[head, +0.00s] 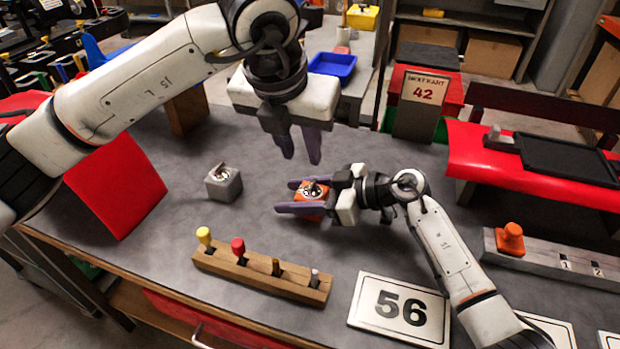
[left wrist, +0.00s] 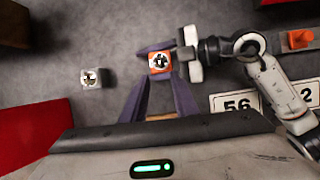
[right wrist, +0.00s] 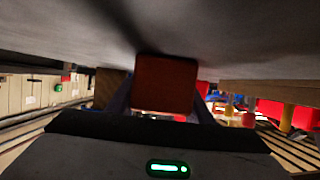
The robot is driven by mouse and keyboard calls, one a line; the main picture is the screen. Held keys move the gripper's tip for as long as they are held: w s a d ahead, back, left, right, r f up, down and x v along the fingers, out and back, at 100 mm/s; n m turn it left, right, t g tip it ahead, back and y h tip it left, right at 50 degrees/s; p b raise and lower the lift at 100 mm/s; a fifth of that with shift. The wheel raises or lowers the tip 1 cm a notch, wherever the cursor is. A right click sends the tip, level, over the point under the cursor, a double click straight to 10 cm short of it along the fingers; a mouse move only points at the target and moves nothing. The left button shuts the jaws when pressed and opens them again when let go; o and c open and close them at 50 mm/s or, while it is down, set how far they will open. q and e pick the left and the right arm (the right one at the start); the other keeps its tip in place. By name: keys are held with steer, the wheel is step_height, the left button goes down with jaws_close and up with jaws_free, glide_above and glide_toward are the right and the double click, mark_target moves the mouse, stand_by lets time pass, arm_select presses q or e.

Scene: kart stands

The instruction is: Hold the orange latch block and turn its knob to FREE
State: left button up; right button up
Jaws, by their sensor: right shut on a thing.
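The orange latch block (head: 312,207) stands on the grey table between the purple fingers of my right gripper (head: 293,198), which is shut on it from the right side. A dark knob (head: 315,188) sits on a white dial on its top; the dial's marks are too small to read. The block also shows in the left wrist view (left wrist: 160,64), and its side fills the middle of the right wrist view (right wrist: 165,85). My left gripper (head: 300,159) points down above and behind the block, fingers apart and empty.
A grey block with a similar dial (head: 223,184) stands to the left. A wooden rack (head: 262,277) with several coloured pegs lies in front. A 56 plate (head: 400,308) lies at the front right. A red panel (head: 118,188) stands at the left. The table around the orange block is clear.

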mark_target(311, 185)
arm_select(q)
steer(key=x, duration=1.2)
jaws_close()
